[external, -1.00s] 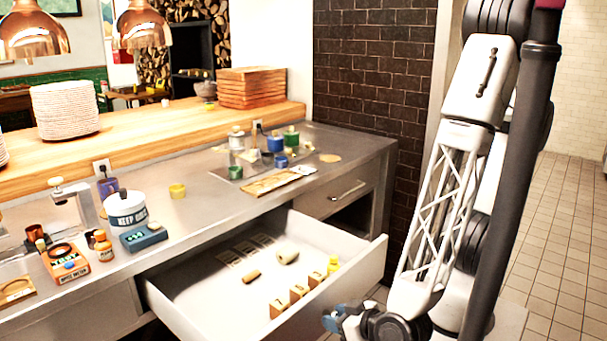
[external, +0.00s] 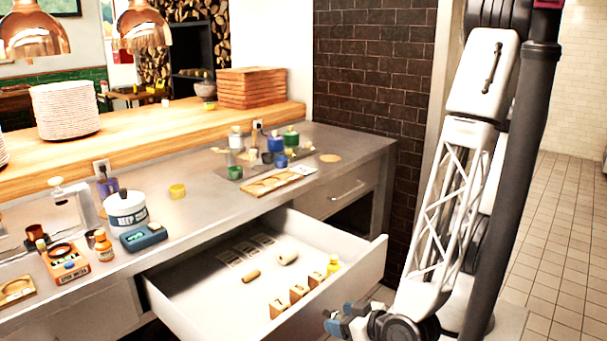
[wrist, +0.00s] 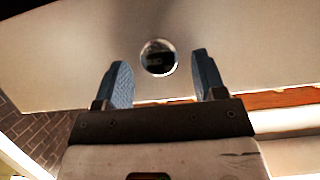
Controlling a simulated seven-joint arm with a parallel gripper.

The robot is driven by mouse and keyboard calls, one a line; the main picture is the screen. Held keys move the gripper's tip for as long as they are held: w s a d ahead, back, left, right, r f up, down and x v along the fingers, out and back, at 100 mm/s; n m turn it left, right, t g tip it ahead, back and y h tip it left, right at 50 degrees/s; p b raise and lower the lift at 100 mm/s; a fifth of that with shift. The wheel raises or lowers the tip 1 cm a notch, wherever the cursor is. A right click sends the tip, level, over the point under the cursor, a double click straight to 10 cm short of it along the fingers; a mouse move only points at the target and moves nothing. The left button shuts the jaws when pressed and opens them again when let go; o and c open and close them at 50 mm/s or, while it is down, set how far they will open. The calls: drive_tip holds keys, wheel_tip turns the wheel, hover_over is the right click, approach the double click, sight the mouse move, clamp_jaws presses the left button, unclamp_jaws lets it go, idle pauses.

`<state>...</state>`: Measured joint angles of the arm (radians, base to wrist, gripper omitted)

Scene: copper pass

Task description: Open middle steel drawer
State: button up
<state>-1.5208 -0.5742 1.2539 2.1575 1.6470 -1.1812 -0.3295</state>
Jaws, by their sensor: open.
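The middle steel drawer (external: 200,316) stands pulled well out of the counter. Its white inside and several small items in it show in the external view. My gripper (external: 338,318) is low at the right, just outside the drawer's front panel (external: 352,277). In the wrist view my gripper (wrist: 163,78) is open, its two blue fingers apart with nothing between them. Ahead of the fingers is a broad pale surface (wrist: 75,55) with a round, shiny, dark-centred spot (wrist: 158,57). I cannot tell whether the fingers touch that surface.
In the drawer lie a cork-like piece (external: 251,276), a pale roll (external: 288,258), small blocks (external: 298,292) and a yellow bottle (external: 333,265). The right drawer (external: 345,196) is shut. The counter holds a white pot (external: 126,209) and several jars. Tiled floor lies at right.

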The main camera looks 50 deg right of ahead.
drive_tip(key=shift+s+r, duration=0.25)
drive_tip(key=shift+s, duration=0.3)
wheel_tip(320, 180, up, 7)
drive_tip(key=shift+w+a, duration=0.1)
idle(0.4)
